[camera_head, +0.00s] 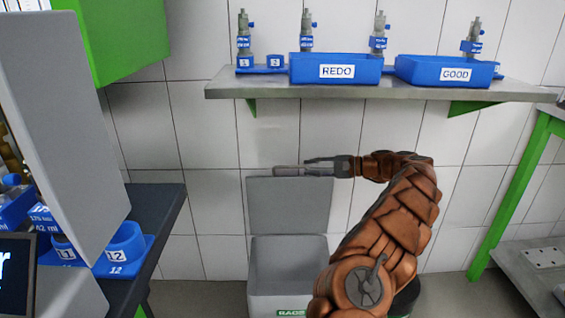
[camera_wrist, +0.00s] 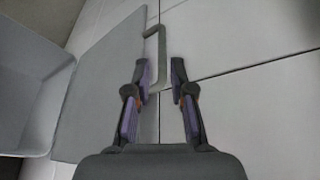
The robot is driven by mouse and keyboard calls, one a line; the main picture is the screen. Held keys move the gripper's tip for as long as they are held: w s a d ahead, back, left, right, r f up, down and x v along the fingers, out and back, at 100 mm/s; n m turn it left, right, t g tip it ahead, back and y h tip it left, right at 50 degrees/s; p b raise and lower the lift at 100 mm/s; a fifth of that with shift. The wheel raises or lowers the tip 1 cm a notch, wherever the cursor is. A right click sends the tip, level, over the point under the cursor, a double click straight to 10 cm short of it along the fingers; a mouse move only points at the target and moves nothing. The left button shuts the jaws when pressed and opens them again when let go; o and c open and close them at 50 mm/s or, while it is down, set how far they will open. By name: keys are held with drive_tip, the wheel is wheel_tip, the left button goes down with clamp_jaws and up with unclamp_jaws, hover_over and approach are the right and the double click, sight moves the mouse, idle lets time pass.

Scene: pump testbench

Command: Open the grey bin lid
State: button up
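The grey bin (camera_head: 280,300) stands on the floor by the wall, its inside showing. Its grey lid (camera_head: 288,208) stands raised, upright against the tiled wall behind the bin. In the wrist view the lid (camera_wrist: 102,85) is a flat grey panel, with the open bin (camera_wrist: 22,90) at left. A grey handle (camera_wrist: 161,45) sticks out from the lid's edge. My gripper (camera_head: 312,166) is at the lid's top edge. In the wrist view its fingers (camera_wrist: 161,72) are apart, with part of the handle between them, close to the left finger. I cannot tell whether they touch.
A shelf (camera_head: 390,92) above holds blue trays marked REDO (camera_head: 305,70) and GOOD (camera_head: 470,72) and several pump parts. A dark table (camera_head: 160,200) with blue holders (camera_head: 122,248) stands left of the bin. A green-legged table (camera_head: 525,265) stands right.

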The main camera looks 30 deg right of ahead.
sight(292, 166)
drive_tip(key=shift+w+f, duration=0.15)
drive_tip(key=shift+w, duration=0.3)
drive_tip(key=b+x, duration=0.2)
drive_tip(key=x, duration=0.4)
drive_tip(key=shift+a+f+b, duration=0.1)
drive_tip(key=shift+a+b, duration=0.1)
drive_tip(key=shift+b, duration=0.15)
drive_tip(key=shift+w+a, duration=0.25)
drive_tip(key=shift+w, duration=0.1)
clamp_jaws()
